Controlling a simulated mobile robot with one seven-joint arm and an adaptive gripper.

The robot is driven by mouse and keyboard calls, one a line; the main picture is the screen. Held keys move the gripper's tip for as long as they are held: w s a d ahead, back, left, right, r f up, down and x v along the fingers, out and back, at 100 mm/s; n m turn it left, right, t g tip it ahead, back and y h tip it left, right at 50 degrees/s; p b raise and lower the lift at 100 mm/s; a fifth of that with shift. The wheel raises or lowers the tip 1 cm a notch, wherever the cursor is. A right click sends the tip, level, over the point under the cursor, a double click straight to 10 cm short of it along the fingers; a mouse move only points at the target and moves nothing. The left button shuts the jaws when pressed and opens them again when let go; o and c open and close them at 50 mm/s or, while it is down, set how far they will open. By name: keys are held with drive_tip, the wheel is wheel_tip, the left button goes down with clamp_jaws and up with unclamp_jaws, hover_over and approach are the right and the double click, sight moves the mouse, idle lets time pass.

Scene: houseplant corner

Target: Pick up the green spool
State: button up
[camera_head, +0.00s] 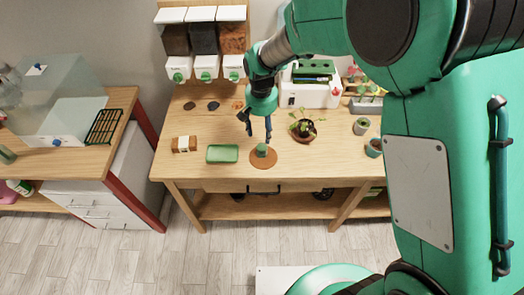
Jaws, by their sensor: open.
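A small green spool (262,149) stands on a round brown mat (264,161) near the front edge of the wooden table (215,172). My gripper (257,139) points down just above the spool, its dark fingers apart with nothing visible between them. At this size I cannot tell whether the fingertips touch the spool.
A green tray (222,154) and a brown block with a white band (184,144) lie left of the mat. A potted plant (303,131) stands to the right, with small pots (361,126) beyond it. White dispensers (206,68) hang at the back.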

sight(262, 147)
wheel_tip(262, 147, down, 7)
drive_tip(key=shift+r+b, duration=0.2)
drive_tip(key=shift+b, duration=0.3)
drive_tip(key=shift+d+f+b, duration=0.1)
drive_tip(key=shift+f+b, duration=0.65)
drive_tip(key=shift+f, duration=1.85)
drive_tip(key=shift+c, duration=0.6)
drive_tip(key=c, duration=1.1)
